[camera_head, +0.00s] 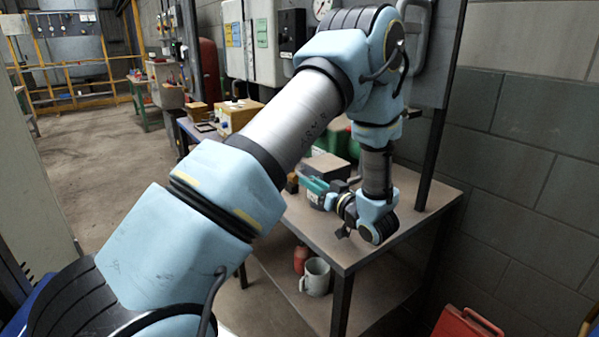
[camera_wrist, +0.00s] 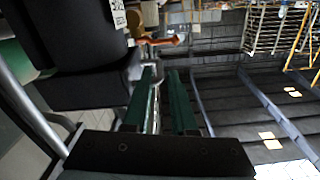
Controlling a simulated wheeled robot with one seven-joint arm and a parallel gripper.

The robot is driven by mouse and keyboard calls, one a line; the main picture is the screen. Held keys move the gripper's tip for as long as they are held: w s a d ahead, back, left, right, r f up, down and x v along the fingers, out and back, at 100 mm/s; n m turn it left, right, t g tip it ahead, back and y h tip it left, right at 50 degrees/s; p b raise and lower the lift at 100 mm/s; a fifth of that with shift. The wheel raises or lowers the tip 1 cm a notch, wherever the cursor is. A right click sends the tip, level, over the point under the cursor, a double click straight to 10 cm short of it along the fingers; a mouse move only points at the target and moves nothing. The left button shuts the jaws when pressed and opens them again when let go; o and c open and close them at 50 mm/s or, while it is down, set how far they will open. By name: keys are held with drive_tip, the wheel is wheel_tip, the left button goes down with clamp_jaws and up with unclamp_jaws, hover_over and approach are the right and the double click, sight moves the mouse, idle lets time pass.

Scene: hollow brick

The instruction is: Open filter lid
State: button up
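In the wrist view my gripper (camera_wrist: 164,72) shows two green fingers with a clear gap between them and nothing held. A dark box-like housing (camera_wrist: 85,45) with a white label fills the upper left, close beside the left finger. An orange-brown handle-like part (camera_wrist: 160,41) lies just beyond the fingertips; I see no contact. I cannot tell for certain which part is the filter lid. In the head view my arm reaches down to the workbench (camera_head: 345,252), and my wrist is low over its top. A grey box (camera_head: 325,166) stands behind it. The fingertips are not clear there.
A grey-white mug (camera_head: 315,277) and a red container (camera_head: 301,259) stand on the bench's lower shelf. A block wall (camera_head: 520,150) closes the right side. A red case (camera_head: 466,325) is at the lower right. Open floor (camera_head: 110,170) lies to the left.

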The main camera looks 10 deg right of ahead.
drive_tip(key=shift+p+x, duration=0.6)
drive_tip(key=shift+x, duration=2.15)
drive_tip(key=shift+c, duration=0.4)
clamp_jaws()
